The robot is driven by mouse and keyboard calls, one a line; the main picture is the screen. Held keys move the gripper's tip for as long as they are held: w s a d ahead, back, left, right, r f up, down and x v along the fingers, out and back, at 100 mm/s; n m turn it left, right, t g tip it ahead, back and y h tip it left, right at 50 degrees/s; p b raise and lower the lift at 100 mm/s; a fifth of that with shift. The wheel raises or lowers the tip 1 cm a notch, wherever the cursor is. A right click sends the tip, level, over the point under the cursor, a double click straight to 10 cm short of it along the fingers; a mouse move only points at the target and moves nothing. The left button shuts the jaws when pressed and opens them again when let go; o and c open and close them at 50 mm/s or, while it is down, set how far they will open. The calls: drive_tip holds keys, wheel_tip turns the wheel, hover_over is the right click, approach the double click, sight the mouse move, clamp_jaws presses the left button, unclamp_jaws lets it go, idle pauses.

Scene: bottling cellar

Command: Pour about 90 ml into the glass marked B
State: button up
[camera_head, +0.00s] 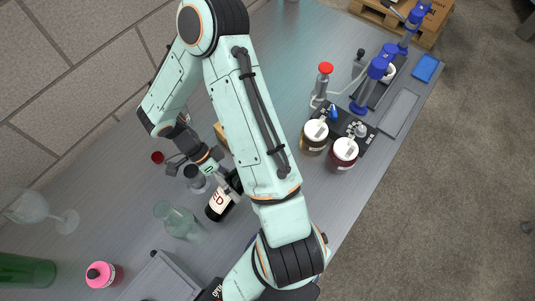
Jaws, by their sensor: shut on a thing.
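My gripper (229,183) is shut on a dark bottle with a white label (217,204); the letters "ED" show on the label. My arm hides part of the bottle, so I cannot tell how far it tilts or whether it touches the bench. No letter B is readable on any glass.
A clear glass vessel (176,219) stands close left of the bottle. A pink-capped bottle (101,274) and a green bottle (25,270) are at lower left. Two labelled jars (343,154), a red-topped bottle (323,82) and a blue stand (375,75) are at right. The bench's upper middle is clear.

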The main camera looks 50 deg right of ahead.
drive_tip(key=shift+a+r+y, duration=0.15)
drive_tip(key=shift+y, duration=0.15)
wheel_tip(320, 180, up, 17)
drive_tip(key=a+n+y, duration=0.1)
drive_tip(key=y, duration=0.2)
drive_tip(key=shift+n+y, duration=0.5)
drive_tip(key=f, duration=0.4)
drive_tip(key=f+p, duration=0.1)
drive_tip(key=f, duration=0.2)
drive_tip(key=shift+d, duration=0.25)
drive_tip(key=shift+f, duration=0.3)
drive_tip(key=shift+n+y+p, duration=0.3)
drive_tip(key=shift+y+p, duration=0.2)
drive_tip(key=shift+p, duration=0.1)
drive_tip(key=shift+w+a+p, duration=0.15)
drive_tip(key=shift+a+p, duration=0.15)
drive_tip(key=shift+a, duration=0.2)
drive_tip(key=shift+f+n+y+p, duration=0.3)
drive_tip(key=shift+y+p, duration=0.25)
drive_tip(key=shift+y, duration=0.15)
idle(1.0)
